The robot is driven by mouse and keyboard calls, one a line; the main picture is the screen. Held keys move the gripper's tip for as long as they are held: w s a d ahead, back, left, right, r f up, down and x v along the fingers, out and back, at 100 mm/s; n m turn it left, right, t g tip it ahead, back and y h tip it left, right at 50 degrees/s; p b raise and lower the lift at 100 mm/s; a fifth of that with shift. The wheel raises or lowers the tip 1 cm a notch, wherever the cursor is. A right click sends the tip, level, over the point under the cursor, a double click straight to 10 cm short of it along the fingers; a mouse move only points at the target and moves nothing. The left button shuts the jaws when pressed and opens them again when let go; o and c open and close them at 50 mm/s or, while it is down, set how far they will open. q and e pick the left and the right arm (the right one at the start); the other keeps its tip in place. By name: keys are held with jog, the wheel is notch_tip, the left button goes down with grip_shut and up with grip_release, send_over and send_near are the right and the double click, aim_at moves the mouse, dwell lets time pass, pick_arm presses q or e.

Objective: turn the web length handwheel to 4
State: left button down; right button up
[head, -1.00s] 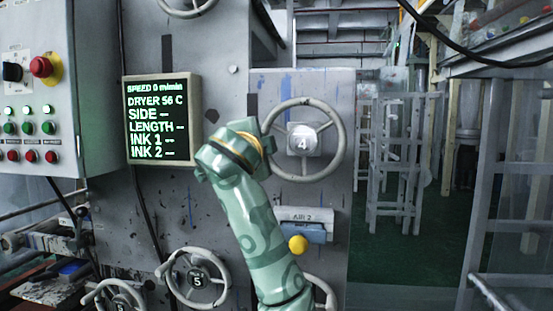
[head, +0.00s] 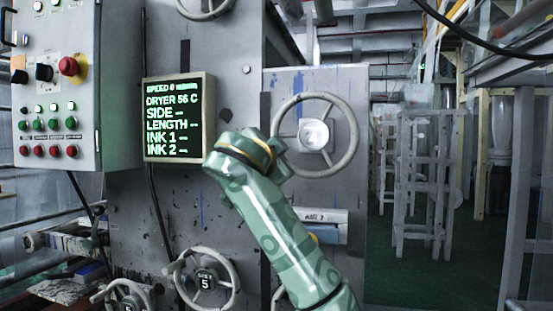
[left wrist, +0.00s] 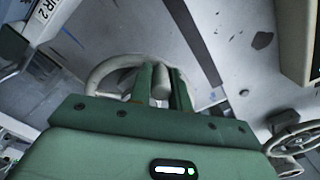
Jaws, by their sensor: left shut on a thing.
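A pale handwheel (head: 349,158) with a white hub (head: 313,134) is on the grey machine panel, right of the screen. Its hub is washed out by glare, and I cannot read its number or name. My green left arm reaches up to the wheel's left side and hides its own fingers in the head view. In the left wrist view, my left gripper (left wrist: 162,88) is shut on a pale grip (left wrist: 160,80) at the wheel's rim (left wrist: 105,70). The screen (head: 177,119) lists SIDE, LENGTH, INK 1 and INK 2 with dashes. My right gripper is not in view.
Lower handwheels (head: 204,282) (head: 125,298) sit at bottom left, one marked 5. Another wheel (head: 205,8) is at the top edge. A button box (head: 58,85) is at left. An AIR 2 plate (head: 325,216) is below the held wheel.

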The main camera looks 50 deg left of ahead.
pick_arm(q)
jog(key=c, duration=1.3)
grip_release()
jog(key=b+v, duration=0.1)
jog(key=v, duration=1.5)
jog(key=shift+d+b, duration=0.2)
jog(key=shift+b, duration=0.2)
jog(key=shift+s, duration=0.1)
